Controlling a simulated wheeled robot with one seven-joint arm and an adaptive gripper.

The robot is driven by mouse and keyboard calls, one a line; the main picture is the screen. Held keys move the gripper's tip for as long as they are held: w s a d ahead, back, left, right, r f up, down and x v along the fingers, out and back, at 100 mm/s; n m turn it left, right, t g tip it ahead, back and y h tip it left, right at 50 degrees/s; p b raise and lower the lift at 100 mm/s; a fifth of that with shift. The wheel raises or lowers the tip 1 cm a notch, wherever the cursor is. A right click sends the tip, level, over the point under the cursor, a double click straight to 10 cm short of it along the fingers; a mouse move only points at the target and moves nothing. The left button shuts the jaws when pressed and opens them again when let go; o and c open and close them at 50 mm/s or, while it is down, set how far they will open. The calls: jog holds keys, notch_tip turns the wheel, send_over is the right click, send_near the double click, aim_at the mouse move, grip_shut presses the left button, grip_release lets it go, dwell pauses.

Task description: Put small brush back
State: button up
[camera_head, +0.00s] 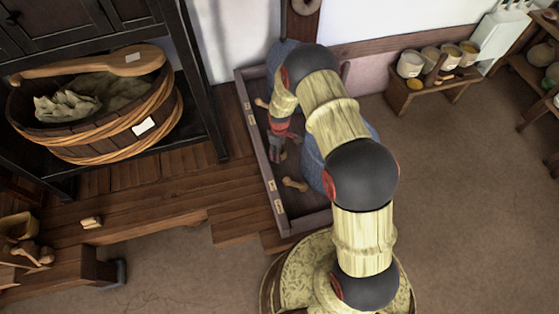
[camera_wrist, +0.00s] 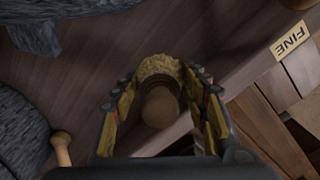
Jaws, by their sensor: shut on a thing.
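The small brush (camera_wrist: 160,100) shows in the wrist view, with a round brown wooden handle end and tan bristles beyond it. My gripper (camera_wrist: 160,85) is shut on it, one finger on each side. In the head view my gripper (camera_head: 279,150) is low over the long wooden trough (camera_head: 270,196), near its left wall. I cannot make out the brush there. Whether the bristles touch the trough floor is not clear.
Grey millstones, partly hidden by my arm, and a wooden peg (camera_head: 295,184) are in the trough. A large tub (camera_head: 110,125) is at left. Bowls stand on a bench (camera_head: 430,92) at right. Open floor (camera_head: 470,220) lies right.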

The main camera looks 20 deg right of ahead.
jog(key=shift+f+b, duration=0.8)
jog(key=shift+f, duration=1.85)
jog(key=shift+f, duration=0.1)
jog(key=o, duration=0.9)
jog(key=shift+o, duration=0.2)
